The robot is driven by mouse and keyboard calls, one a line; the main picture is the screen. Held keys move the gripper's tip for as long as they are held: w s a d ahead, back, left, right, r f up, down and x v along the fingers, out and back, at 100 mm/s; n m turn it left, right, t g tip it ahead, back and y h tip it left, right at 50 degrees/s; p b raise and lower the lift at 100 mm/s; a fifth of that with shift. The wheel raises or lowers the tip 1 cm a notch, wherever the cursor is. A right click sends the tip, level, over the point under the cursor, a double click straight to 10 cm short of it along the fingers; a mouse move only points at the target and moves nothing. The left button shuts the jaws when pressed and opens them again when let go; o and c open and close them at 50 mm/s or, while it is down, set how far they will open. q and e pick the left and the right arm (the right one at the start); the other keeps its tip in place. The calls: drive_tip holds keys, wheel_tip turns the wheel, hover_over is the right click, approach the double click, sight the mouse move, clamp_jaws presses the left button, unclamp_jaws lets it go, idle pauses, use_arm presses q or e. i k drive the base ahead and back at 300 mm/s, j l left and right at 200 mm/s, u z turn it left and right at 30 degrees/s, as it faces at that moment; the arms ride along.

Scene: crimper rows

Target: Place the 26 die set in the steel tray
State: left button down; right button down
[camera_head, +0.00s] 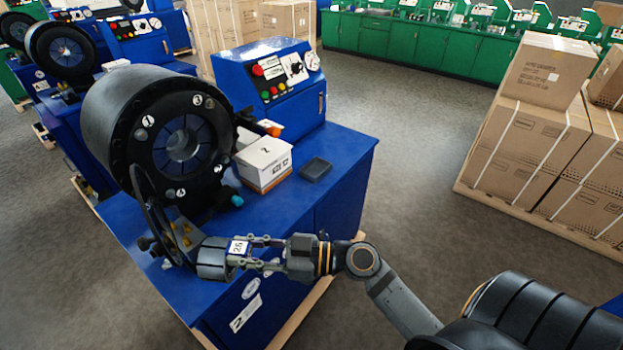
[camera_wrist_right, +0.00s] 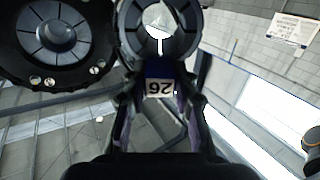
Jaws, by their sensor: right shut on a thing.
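The 26 die set (camera_head: 213,258) is a grey segmented ring with a white "26" label. My right gripper (camera_head: 254,254) is shut on it and holds it out in front of the crimper, near the bench's front edge. In the right wrist view the die set (camera_wrist_right: 128,38) is at the top, and its label reads upside down between the fingers of the right gripper (camera_wrist_right: 160,95). My left gripper is not in view.
The black crimper head (camera_head: 120,115) stands at the left of the blue bench (camera_head: 340,160), with a round dark-rimmed part (camera_head: 150,215) in front. A white-and-brown box (camera_head: 264,163) stands beside the tray. A control box (camera_head: 268,75) stands behind. Cartons (camera_head: 535,130) are at right.

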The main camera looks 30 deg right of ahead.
sight(319, 173)
drive_tip(key=l+u, duration=0.1)
drive_tip(key=l, duration=0.5)
drive_tip(key=k+l+u, duration=0.1)
drive_tip(key=l, duration=0.55)
drive_tip(key=k, duration=0.05)
